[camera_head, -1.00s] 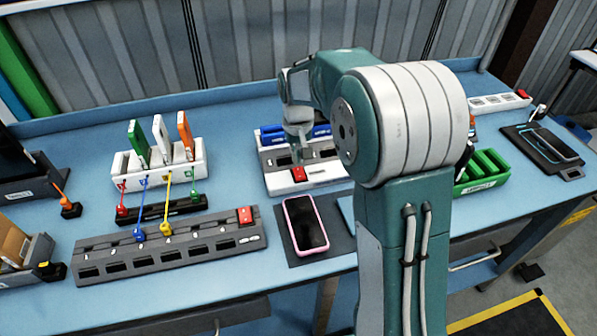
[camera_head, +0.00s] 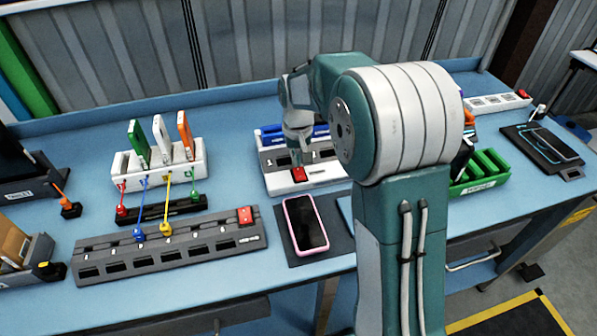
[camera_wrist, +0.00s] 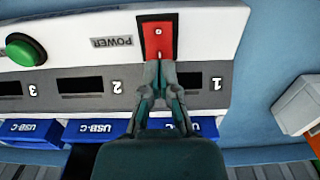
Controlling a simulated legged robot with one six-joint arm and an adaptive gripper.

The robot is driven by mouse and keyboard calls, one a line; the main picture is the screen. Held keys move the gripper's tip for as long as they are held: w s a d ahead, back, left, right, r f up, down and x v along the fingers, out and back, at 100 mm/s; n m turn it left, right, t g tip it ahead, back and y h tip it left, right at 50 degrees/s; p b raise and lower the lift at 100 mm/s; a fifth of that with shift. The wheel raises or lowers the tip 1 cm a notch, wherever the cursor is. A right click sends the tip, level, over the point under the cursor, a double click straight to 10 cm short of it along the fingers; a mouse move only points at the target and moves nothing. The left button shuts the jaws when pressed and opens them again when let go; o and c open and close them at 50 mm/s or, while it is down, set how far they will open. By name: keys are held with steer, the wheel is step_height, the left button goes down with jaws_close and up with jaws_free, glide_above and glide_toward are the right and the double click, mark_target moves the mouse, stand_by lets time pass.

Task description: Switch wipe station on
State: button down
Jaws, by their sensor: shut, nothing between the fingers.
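A white and grey station (camera_head: 322,172) stands at the back middle of the bench. In the wrist view its white panel (camera_wrist: 70,22) is upside down, with the word POWER, numbered dark slots and a green round button (camera_wrist: 25,49). Its red rocker switch (camera_wrist: 158,30) shows a small white mark; the switch also shows in the head view (camera_head: 298,174). My gripper (camera_wrist: 160,80) is shut and empty, its fingertips at the lower edge of the red switch. I cannot tell whether they touch it. No wording shows that this is the wipe station.
Blue USB-C blocks (camera_wrist: 40,131) line the station's back. In front lie a pink phone (camera_head: 306,224) on a dark mat and a long grey power strip (camera_head: 165,248) with a red switch. A green rack (camera_head: 482,172) and a white strip (camera_head: 495,103) stand to the right.

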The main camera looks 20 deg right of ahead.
mark_target(298, 169)
steer(key=shift+f, duration=0.75)
stand_by(0.4)
steer(key=shift+r, duration=3.55)
steer(key=shift+s+r, duration=0.1)
steer(key=s+r+t, duration=0.2)
steer(key=s+r, duration=0.1)
steer(key=s, duration=1)
steer(key=s+r+t, duration=0.3)
steer(key=s+r, duration=0.1)
steer(key=s, duration=1)
steer(key=shift+t, duration=0.3)
